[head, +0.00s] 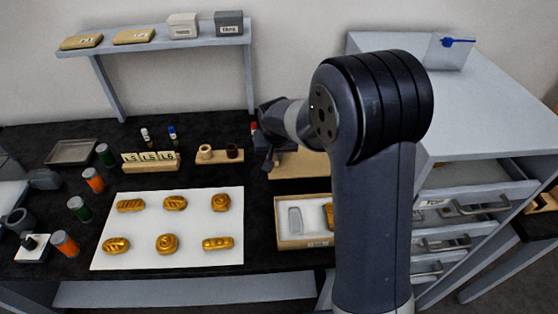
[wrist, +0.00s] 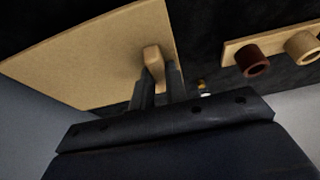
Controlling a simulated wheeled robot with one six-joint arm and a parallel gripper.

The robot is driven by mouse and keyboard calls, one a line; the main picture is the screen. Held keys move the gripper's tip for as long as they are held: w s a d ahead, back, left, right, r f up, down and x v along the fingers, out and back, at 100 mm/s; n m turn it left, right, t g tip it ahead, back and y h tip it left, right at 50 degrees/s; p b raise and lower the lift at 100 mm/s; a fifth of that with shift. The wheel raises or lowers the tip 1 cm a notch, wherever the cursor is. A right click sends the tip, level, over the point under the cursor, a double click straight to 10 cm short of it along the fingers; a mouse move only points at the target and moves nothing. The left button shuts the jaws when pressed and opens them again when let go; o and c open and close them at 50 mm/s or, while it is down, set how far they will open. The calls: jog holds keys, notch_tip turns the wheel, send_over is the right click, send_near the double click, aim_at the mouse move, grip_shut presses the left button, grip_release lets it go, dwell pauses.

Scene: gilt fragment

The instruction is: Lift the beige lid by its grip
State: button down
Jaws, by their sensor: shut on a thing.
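The beige lid (wrist: 95,55) is a flat board that fills the upper left of the wrist view, with a small block-shaped grip (wrist: 153,58) near one edge. My gripper (wrist: 158,78) is shut on that grip, a finger on each side. In the head view the lid (head: 305,166) shows behind the worktop's middle, partly covered by my arm. My gripper (head: 270,160) is at its left end there, its fingertips hard to make out. I cannot tell whether the lid rests on something or is raised.
An open beige box (head: 290,240) with a grey piece and a gilt piece stands in front of the lid. A small rack (head: 232,160) with two rings is close on the left. A white sheet (head: 140,230) holds several gilt ornaments. A drawer cabinet (head: 480,125) stands right.

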notch_tip(320, 180, up, 13)
jog(key=p, duration=0.4)
